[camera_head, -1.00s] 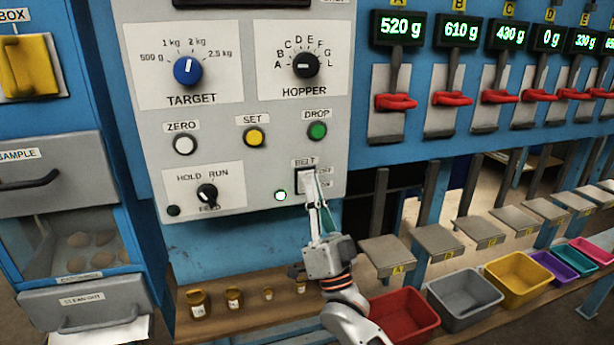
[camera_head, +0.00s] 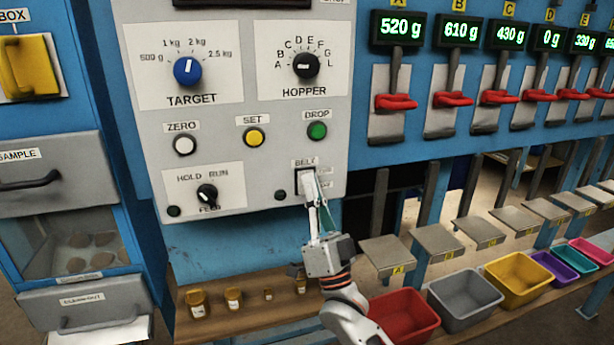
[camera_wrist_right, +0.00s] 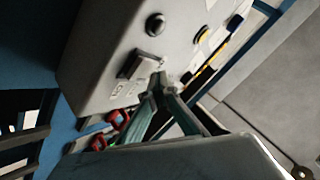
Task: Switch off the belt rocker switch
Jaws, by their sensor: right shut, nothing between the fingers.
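The belt rocker switch (camera_head: 299,182) sits at the lower right of the grey control panel, under the BELT label. My right gripper (camera_head: 312,182) is shut and empty, with its fingertips at the switch and covering part of it. In the right wrist view the shut fingertips (camera_wrist_right: 160,79) are right beside the rocker switch (camera_wrist_right: 131,64); whether they touch it I cannot tell. The small lamp (camera_head: 280,196) left of the switch is dark. My left gripper is not in view.
The panel (camera_head: 225,100) also carries the target dial (camera_head: 188,71), hopper dial (camera_head: 306,65), green drop button (camera_head: 317,130) and a feed knob (camera_head: 207,194). Below, small jars (camera_head: 233,298) stand on a wooden shelf. A red bin (camera_head: 405,315) is near my right arm.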

